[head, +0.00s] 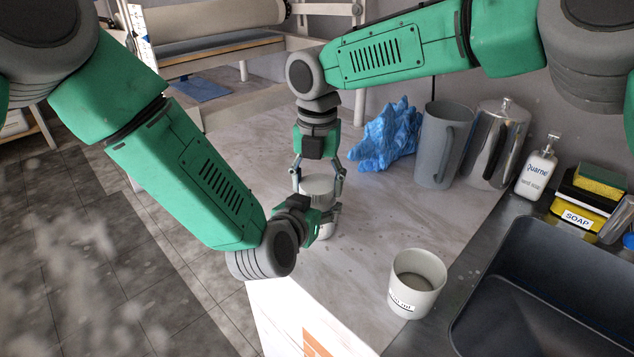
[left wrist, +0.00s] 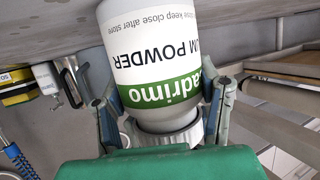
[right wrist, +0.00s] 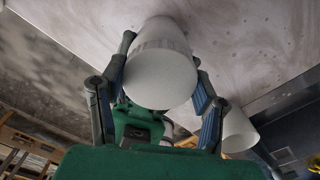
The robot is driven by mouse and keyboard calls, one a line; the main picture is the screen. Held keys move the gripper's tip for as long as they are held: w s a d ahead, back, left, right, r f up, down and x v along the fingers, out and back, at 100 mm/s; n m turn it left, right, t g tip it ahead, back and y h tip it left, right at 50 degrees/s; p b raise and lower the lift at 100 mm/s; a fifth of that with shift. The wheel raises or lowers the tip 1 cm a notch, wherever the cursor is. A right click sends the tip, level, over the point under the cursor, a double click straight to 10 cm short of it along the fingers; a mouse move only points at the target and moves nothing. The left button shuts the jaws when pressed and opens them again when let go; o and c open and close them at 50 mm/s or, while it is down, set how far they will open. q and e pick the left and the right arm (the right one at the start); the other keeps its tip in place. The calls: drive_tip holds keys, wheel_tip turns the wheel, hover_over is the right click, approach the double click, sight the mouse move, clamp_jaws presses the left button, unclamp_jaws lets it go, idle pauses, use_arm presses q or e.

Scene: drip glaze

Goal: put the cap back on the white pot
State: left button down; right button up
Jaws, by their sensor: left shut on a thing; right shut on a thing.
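The white pot (head: 326,231) is at the counter's left part, mostly hidden behind my left gripper (head: 322,215). The left wrist view shows it upside down, with a green and white powder label (left wrist: 155,60). My left gripper is shut around the pot. The white cap (head: 317,184) is above my left gripper, between the fingers of my right gripper (head: 318,176), which comes from above and is shut on it. In the right wrist view the cap (right wrist: 160,80) shows its round, pale top, in line with the pot. I cannot tell whether it is fully seated.
An open white cup (head: 418,285) stands at the front right, beside the sink (head: 560,290). A blue crumpled object (head: 385,138), a grey pitcher (head: 440,150) and a metal canister (head: 497,140) stand at the back. A soap bottle (head: 537,172) is farther right. The middle counter is clear.

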drive_tip(key=m, duration=1.8)
drive_tip(key=shift+a, duration=0.1)
drive_tip(key=m, duration=0.7)
drive_tip(key=o, duration=1.3)
